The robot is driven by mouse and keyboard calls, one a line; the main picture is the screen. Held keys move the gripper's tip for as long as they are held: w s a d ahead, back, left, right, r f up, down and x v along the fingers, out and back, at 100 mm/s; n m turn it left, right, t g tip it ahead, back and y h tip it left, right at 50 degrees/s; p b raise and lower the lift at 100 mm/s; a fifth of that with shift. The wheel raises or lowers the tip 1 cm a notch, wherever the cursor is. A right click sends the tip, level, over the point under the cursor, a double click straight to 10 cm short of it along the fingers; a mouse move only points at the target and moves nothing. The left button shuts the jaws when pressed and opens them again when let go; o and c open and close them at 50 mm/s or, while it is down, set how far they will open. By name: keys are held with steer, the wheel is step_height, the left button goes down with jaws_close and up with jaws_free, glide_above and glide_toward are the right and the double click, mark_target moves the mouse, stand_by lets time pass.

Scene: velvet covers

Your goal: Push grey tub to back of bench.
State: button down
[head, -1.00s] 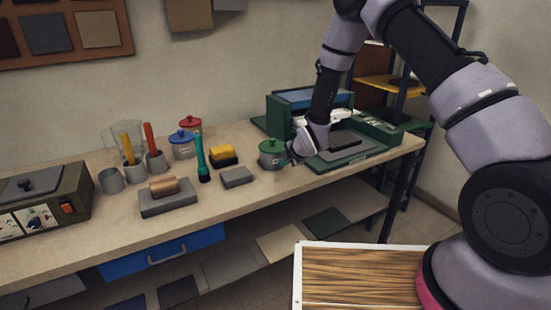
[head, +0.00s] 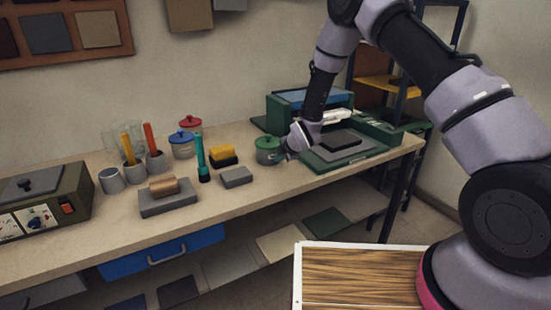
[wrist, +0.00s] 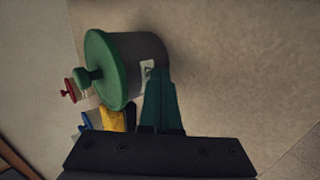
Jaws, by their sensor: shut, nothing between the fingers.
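A grey tub with a green knobbed lid (head: 268,157) stands upright on the bench (head: 228,207), left of the green machine. In the wrist view the tub (wrist: 150,62) fills the upper middle, its lid to the left and a small pale label on its side. My gripper (head: 284,155) is low over the bench at the tub's right front side. In the wrist view its green fingers (wrist: 160,88) are together and empty, with tips at the tub's lower side. They look to be touching it or very close; I cannot tell which.
Tubs with blue (head: 181,146) and red (head: 190,123) lids stand back left. A yellow-and-black block (head: 223,155), a grey block (head: 237,177) and a teal upright tool (head: 201,160) are left of the tub. Bare bench lies behind the tub, before the wall.

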steer(key=shift+w+a, duration=0.35)
steer(key=shift+w, duration=0.2)
steer(key=shift+w, duration=0.1)
steer(key=shift+w+a, duration=0.45)
steer(key=shift+w, duration=0.25)
steer(key=shift+w+a, duration=0.4)
steer(key=shift+w, duration=0.25)
steer(key=shift+w+a, duration=0.45)
steer(key=shift+w, duration=0.25)
steer(key=shift+w+a, duration=0.45)
steer(key=shift+w, duration=0.25)
steer(key=shift+w+a, duration=0.4)
steer(key=shift+w, duration=0.35)
steer(key=shift+w+a, duration=0.45)
steer(key=shift+w, duration=0.25)
steer(key=shift+w, duration=0.1)
steer(key=shift+w+a, duration=0.65)
steer(key=shift+w, duration=0.35)
steer(key=shift+w+a, duration=0.65)
steer(key=shift+w, duration=0.35)
steer(key=shift+w, duration=0.1)
